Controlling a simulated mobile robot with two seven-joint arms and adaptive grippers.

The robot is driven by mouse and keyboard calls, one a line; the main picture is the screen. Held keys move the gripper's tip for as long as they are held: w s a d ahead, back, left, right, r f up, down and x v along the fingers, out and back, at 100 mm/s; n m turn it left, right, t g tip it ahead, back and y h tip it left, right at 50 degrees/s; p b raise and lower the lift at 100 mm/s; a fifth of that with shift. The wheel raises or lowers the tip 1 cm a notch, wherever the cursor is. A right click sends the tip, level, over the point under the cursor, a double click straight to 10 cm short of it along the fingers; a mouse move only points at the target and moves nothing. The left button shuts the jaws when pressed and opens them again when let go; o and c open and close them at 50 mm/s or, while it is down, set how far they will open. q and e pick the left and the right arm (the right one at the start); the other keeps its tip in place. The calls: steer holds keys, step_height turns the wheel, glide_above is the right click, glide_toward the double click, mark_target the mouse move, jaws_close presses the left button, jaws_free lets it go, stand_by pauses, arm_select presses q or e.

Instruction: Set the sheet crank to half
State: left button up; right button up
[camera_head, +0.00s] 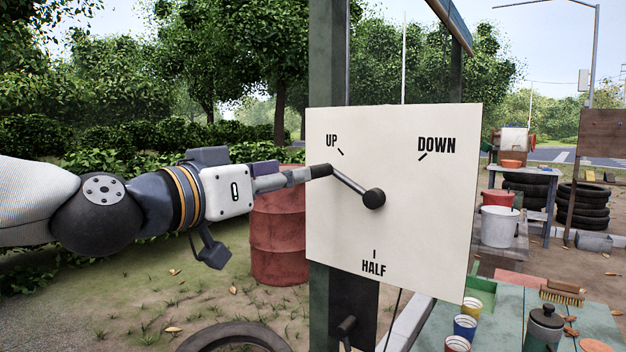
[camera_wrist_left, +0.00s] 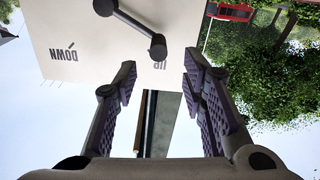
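The white sheet board (camera_head: 430,215) carries the marks UP, DOWN and HALF. The crank (camera_head: 352,184) turns on a dark round hub (camera_head: 374,198) at its middle, and its arm points up and left towards UP. HALF (camera_head: 373,268) is straight below the hub. My left gripper (camera_head: 308,175) is beside the crank's outer end in the head view; contact is unclear there. In the left wrist view the gripper (camera_wrist_left: 160,85) has its fingers wide apart, and the dark handle end (camera_wrist_left: 158,47) shows ahead between them, not gripped. My right gripper is not in view.
The board hangs on a green post (camera_head: 330,300). A red barrel (camera_head: 278,240) stands behind my left gripper. At the lower right, a green table (camera_head: 510,310) holds cups, a jar and a brush. Open grass lies at the left.

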mark_target(315, 171)
arm_select(q)
steer(key=x, duration=0.8)
steer(key=shift+d+f, duration=0.1)
steer(key=shift+s, duration=0.1)
jaws_close()
